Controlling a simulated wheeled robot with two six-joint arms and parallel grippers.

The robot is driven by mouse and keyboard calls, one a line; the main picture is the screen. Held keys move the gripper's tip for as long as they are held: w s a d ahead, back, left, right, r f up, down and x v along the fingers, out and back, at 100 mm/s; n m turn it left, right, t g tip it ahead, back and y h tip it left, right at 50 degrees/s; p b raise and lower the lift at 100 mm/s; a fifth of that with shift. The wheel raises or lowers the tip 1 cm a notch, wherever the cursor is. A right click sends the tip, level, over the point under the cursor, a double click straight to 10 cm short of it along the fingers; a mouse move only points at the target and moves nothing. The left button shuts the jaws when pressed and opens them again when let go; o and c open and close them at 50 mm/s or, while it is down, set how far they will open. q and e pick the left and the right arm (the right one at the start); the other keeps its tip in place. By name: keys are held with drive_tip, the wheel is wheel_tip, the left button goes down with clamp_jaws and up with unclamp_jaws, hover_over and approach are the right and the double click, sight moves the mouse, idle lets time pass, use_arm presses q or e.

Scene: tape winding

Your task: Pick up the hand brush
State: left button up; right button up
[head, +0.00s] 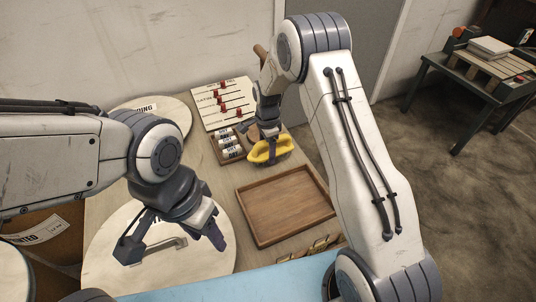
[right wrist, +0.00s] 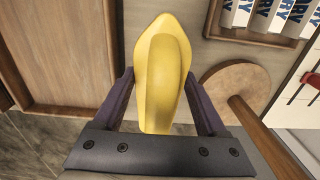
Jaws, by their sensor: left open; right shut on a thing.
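The hand brush (head: 270,150) has a yellow body with a raised handle and darker bristles below. My right gripper (head: 266,132) is shut on it at the right rear of the table. In the right wrist view the yellow brush (right wrist: 165,70) sits between the two fingers of my right gripper (right wrist: 162,105). Whether its bristles touch the table is hard to tell.
An empty wooden tray (head: 285,205) lies right of centre. Behind the brush are a box of labelled rolls (head: 229,146) and a board with red sliders (head: 222,100). A round wooden piece with a stick (right wrist: 235,88) lies beside the brush.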

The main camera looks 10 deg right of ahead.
drive_tip(key=s+d+r+p, duration=0.1)
drive_tip(key=s+d+r, duration=0.1)
drive_tip(key=s, duration=0.3)
drive_tip(key=s+d+r+p, duration=0.1)
drive_tip(key=s+d+r, duration=0.1)
drive_tip(key=s+r, duration=0.3)
drive_tip(key=shift+s+d, duration=0.3)
drive_tip(key=shift+s, duration=0.05)
